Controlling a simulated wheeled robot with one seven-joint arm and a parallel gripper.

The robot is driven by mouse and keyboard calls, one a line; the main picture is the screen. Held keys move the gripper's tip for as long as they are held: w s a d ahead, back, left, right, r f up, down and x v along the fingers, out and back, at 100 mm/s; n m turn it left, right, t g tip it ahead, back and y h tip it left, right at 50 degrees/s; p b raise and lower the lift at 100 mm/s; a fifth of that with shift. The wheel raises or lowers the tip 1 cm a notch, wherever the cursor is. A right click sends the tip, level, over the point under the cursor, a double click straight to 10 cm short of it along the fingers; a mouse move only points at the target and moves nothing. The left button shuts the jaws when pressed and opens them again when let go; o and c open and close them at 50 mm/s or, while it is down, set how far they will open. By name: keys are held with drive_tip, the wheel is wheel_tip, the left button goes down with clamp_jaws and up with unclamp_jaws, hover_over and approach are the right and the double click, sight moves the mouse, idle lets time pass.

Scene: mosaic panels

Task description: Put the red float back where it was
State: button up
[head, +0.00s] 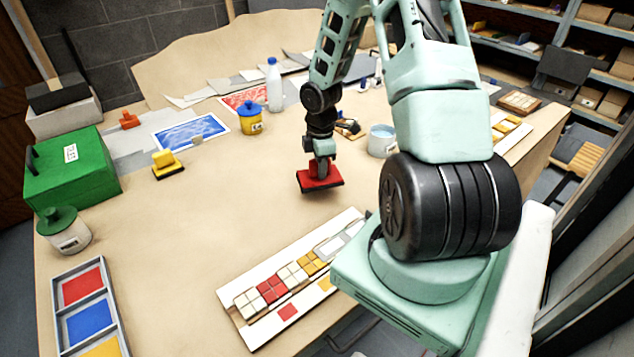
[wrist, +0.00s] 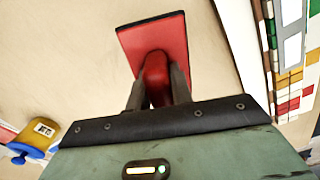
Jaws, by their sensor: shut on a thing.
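The red float (head: 325,183) is a flat red plate with a dark underside edge and a red handle on top. My gripper (head: 321,163) is shut on its handle. In the wrist view, the float (wrist: 183,32) hangs beyond my gripper (wrist: 158,88), with the handle between the two dark fingers. The float is over the middle of the table (head: 230,215), behind the mosaic panel (head: 230,299). I cannot tell whether its plate touches the table top. A yellow float (head: 168,168) stands at the left, and a small orange-red tool (head: 129,121) lies further back.
At the left are a green box (head: 75,175), a lidded pot (head: 66,240) and a colour tray (head: 56,309). Blue sheet (head: 188,131), yellow jar (head: 250,122) and bottle (head: 274,85) are behind. A white-blue cup (head: 380,143) is close to my arm. The table's left middle is clear.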

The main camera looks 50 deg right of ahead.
sight(321, 181)
drive_tip(key=shift+f+p, duration=0.3)
drive_tip(key=shift+f, duration=2.45)
drive_tip(key=shift+f, duration=0.15)
drive_tip(key=o, duration=0.9)
